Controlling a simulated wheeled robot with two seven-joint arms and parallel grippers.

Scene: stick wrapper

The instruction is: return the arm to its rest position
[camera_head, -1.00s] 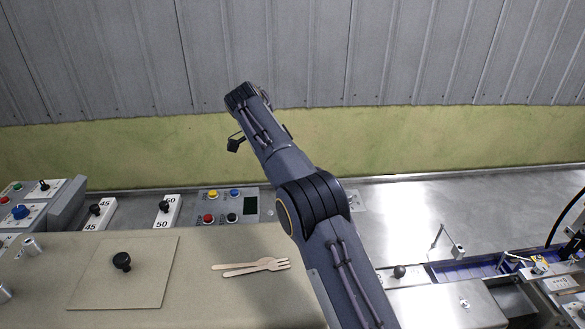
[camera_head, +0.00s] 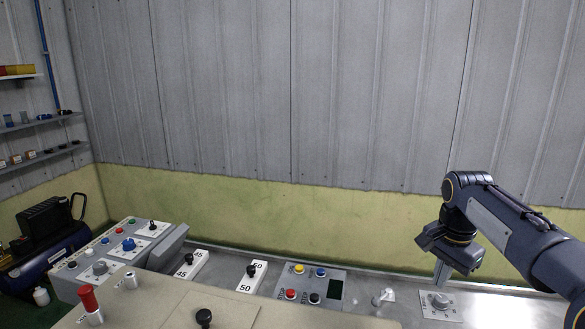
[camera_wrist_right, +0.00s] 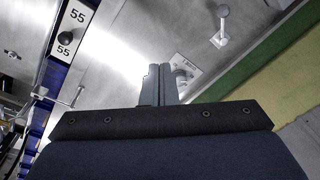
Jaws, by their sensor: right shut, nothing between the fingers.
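My right arm comes in from the right edge of the head view. Its dark gripper (camera_head: 441,272) points down above the metal machine top, by a grey knob on a square plate (camera_head: 440,304). In the right wrist view the two fingers (camera_wrist_right: 159,84) lie side by side, closed, with nothing between them. I cannot tell how far the fingertips are from the machine top. My left arm and gripper are not in view.
A control panel with coloured buttons (camera_head: 311,284), two white slider plates (camera_head: 252,277) and a silver lever (camera_head: 384,297) stand along the machine's back. A beige board with a black knob (camera_head: 204,317) lies at the bottom. A corrugated wall (camera_head: 300,90) rises behind.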

